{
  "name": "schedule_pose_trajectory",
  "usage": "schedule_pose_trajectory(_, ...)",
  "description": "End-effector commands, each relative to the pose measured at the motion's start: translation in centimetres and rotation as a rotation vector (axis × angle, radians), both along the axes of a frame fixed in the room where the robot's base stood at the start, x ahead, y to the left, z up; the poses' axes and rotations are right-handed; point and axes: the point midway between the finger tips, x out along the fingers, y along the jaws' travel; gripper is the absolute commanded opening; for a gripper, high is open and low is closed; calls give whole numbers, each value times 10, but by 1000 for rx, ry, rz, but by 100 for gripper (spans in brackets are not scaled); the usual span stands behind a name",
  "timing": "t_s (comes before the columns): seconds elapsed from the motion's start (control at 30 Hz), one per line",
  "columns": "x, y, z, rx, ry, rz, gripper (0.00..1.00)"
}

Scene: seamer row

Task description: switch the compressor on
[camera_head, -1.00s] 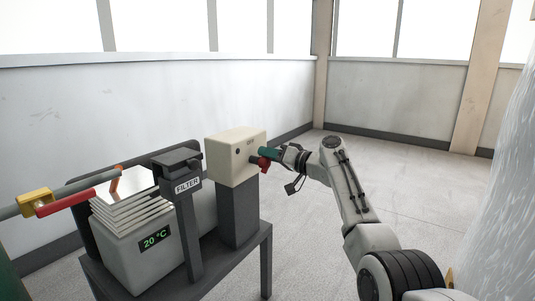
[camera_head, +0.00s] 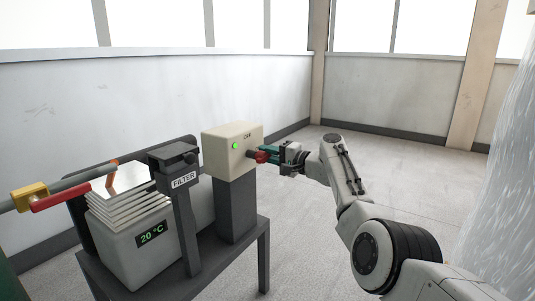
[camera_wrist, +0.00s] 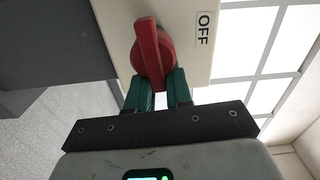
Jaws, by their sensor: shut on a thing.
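A cream switch box (camera_head: 228,162) stands on a dark post (camera_head: 236,210) on a low bench. A green lamp (camera_head: 236,146) glows on its face. A red rotary knob (camera_wrist: 151,52) sits on the side of the box, beside a label reading OFF (camera_wrist: 203,27) in the wrist view. My gripper (camera_head: 268,152) comes from the right and is shut on the red knob, its teal fingers (camera_wrist: 157,90) on either side of the grip. The fingers partly hide the knob in the head view.
On the dark bench (camera_head: 250,245) stand a grey finned unit (camera_head: 130,250) showing 20 °C and a post with a FILTER sign (camera_head: 184,180). A pipe with a red lever (camera_head: 62,200) and yellow block is at left. Open floor (camera_head: 310,230) lies right of the bench.

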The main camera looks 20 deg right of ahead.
Motion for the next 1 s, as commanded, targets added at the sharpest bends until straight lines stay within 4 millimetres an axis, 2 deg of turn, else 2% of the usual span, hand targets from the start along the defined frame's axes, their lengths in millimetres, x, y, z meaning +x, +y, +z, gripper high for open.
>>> schedule_pose_trajectory(0.03,-1,2,-6,15,19,7,0)
schedule_pose_trajectory(0.73,-1,2,-9,70,54,7,0)
schedule_pose_trajectory(0.77,-1,2,-9,70,54,8,22)
schedule_pose_trajectory(0.93,-1,2,-7,69,51,7,39)
schedule_pose_trajectory(1.0,-1,2,-7,70,49,6,40)
